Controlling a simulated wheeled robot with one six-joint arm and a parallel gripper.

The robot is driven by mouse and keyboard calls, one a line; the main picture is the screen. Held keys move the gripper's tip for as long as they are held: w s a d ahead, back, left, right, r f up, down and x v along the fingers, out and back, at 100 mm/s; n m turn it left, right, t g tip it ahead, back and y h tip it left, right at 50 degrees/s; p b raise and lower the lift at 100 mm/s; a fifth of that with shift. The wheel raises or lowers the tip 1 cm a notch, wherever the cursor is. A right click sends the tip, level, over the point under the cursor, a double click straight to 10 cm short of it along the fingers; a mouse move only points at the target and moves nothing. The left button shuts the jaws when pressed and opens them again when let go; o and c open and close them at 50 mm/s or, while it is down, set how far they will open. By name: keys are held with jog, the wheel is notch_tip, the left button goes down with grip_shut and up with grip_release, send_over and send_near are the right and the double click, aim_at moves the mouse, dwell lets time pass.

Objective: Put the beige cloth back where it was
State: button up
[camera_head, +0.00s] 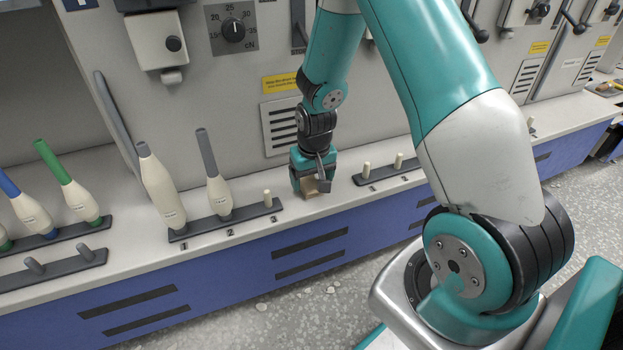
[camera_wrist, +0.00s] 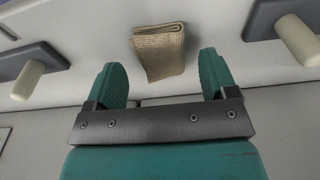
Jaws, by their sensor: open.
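The beige cloth (camera_wrist: 160,55) is a small folded piece with a woven texture. In the wrist view it lies on the pale ledge (camera_wrist: 105,25), ahead of my gripper (camera_wrist: 165,82) and roughly between its two green fingertips. The fingers are spread apart and nothing is between them; the cloth looks just beyond the tips.
A dark rack (camera_head: 226,219) with two bobbins and an empty peg (camera_head: 267,197) stands left of my gripper. Another rack (camera_head: 388,173) with bare pegs stands to the right. The machine panel (camera_head: 250,100) rises behind. The blue front (camera_head: 210,275) drops below the ledge edge.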

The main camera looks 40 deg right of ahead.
aim_at(314, 187)
jog(key=s+a+r+n+y+p, duration=0.15)
jog(key=a+r+p, duration=0.35)
jog(key=r, duration=1.1)
jog(key=s+a+r+n+y, duration=0.1)
jog(key=s+a+r+n, duration=0.3)
jog(key=s+a+r, duration=0.2)
jog(key=s+a+r+n+g+y, duration=0.1)
jog(key=s+a+r+n, duration=0.4)
jog(key=s+a, duration=0.6)
jog(key=s+r+y, duration=0.1)
jog(key=s+r, duration=0.1)
jog(key=s, duration=0.1)
jog(key=shift+s+a+r+b, duration=0.2)
jog(key=shift+a+r+b, duration=0.05)
jog(key=shift+b, duration=0.05)
